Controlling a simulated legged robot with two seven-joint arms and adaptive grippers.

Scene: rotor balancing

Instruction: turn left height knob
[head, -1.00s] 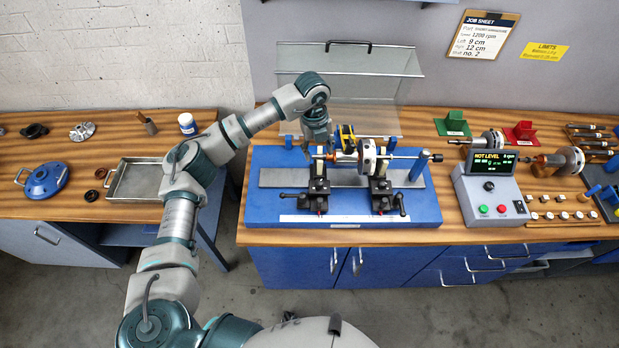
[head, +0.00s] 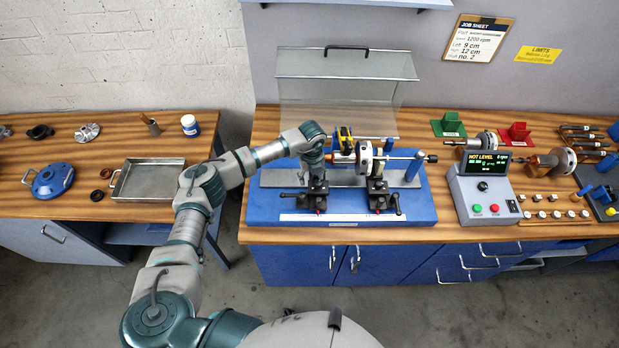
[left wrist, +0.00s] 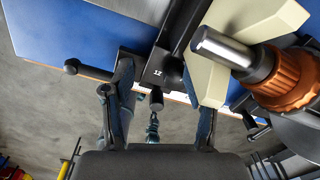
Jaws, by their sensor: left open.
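The balancing stand (head: 412,212) is a blue base with two black supports, a left support (head: 317,196) and a right support (head: 379,194). A rotor (head: 364,157) on a shaft lies across them. My left gripper (head: 316,178) is at the left support, pointing down and partly hiding it. In the left wrist view the open fingers (left wrist: 160,90) are on either side of a short black knob (left wrist: 156,99) below a black block marked 12 (left wrist: 160,72). I cannot tell whether either finger touches it. My right gripper is not in view.
A black ball-ended lever (left wrist: 72,67) sticks out left of the fingers. A cream block (left wrist: 235,45) and the steel shaft end (left wrist: 222,46) are close on the right. A clear guard (head: 345,65) stands behind. A control box (head: 486,190) reading NOT LEVEL stands right.

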